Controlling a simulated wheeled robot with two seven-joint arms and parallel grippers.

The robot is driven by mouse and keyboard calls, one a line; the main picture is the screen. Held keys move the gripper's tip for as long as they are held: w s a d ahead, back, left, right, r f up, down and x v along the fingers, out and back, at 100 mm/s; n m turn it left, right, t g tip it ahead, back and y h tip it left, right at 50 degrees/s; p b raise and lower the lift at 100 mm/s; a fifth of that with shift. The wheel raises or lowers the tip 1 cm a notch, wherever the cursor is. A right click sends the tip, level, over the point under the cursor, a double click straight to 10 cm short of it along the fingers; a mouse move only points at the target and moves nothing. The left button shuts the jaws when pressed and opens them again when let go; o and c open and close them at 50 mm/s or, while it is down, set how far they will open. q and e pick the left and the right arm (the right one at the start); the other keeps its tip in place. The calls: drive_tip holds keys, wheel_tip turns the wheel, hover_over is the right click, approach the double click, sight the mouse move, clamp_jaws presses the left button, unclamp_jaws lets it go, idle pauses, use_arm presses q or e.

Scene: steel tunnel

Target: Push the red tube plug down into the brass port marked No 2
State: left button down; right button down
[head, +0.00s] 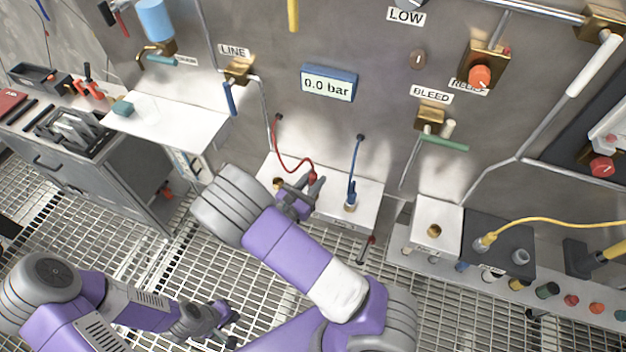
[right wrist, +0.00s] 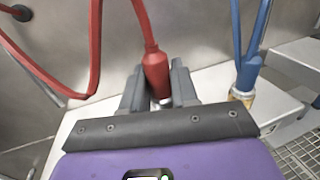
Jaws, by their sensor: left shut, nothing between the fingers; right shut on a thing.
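The red tube plug (head: 313,177) is between the fingers of my right gripper (head: 306,190), above the white port block (head: 366,212) by the wall. In the right wrist view the red plug (right wrist: 156,75) stands about upright between the two dark fingers. A pale, metallic edge shows under it; I cannot tell whether it is seated in a port. One brass port (head: 279,183) is bare at the block's left. A blue plug (head: 351,198) stands in a brass port (right wrist: 241,96) at its right. No number is readable. My left gripper (head: 228,318) is shut and empty, low over the grating.
A second white block (head: 424,247) with a brass port stands to the right, beside a dark box with a yellow cable (head: 560,221). The red hose (head: 282,160) loops from the wall. A white shelf (head: 190,122) and a grey cabinet (head: 130,185) stand left.

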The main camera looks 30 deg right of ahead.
drive_tip(key=shift+f+b, duration=1)
drive_tip(key=shift+f, duration=0.65)
drive_tip(key=c, duration=0.8)
unclamp_jaws()
drive_tip(key=p+v, duration=0.1)
drive_tip(key=v, duration=0.6)
drive_tip(key=shift+s+a, duration=0.2)
drive_tip(key=shift+a, duration=0.05)
